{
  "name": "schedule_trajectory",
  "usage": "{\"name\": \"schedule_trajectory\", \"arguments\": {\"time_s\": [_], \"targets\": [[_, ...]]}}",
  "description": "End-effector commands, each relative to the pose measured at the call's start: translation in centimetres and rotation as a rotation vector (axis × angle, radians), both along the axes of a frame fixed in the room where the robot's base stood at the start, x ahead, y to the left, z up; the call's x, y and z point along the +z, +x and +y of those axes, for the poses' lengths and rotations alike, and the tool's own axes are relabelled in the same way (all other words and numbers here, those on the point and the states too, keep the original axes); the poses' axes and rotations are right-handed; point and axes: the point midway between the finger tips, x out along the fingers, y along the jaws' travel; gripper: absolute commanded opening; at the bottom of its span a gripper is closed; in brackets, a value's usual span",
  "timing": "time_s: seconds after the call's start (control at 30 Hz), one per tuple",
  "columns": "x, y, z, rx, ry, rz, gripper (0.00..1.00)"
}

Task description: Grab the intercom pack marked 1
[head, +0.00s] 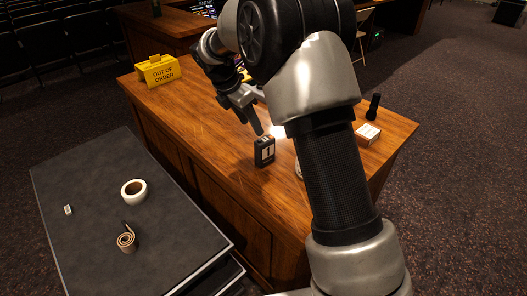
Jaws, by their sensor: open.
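The intercom pack marked 1 (264,152) is a small black box with a white label bearing a "1". It stands upright on the wooden desk (190,105), near its front edge. My gripper (262,128) is just above and behind the pack, pointing down towards it. Its jaws are open and nothing shows between them. One finger comes close to the pack's top; I cannot tell whether they touch. The other finger is partly lost in a bright glare. My arm hides the middle and part of the right side of the desk.
A yellow "OUT OF ORDER" sign (158,71) stands at the desk's far left. A white box (367,134) and a black flashlight (374,106) are at the right. A dark case (80,215) at front left bears a tape roll (133,191) and a coiled strap (127,241).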

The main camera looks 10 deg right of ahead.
Motion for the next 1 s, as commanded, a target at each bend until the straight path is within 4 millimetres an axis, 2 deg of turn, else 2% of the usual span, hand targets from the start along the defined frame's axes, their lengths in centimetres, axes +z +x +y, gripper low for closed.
{"name": "schedule_trajectory", "arguments": {"time_s": [0.1, 0.4, 0.53, 0.77, 1.0], "targets": [[-2.5, 0.3, -1.0, -0.004, -0.001, 0.005, 0.48], [-8.3, 1.5, -3.1, -0.005, 0.001, 0.003, 0.48], [-9.7, 1.8, -3.7, -0.005, 0.001, 0.002, 0.48], [-10.7, 2.0, -4.2, -0.005, 0.001, 0.0, 0.48], [-13.7, 2.5, -5.9, -0.005, 0.001, 0.003, 0.48]]}}
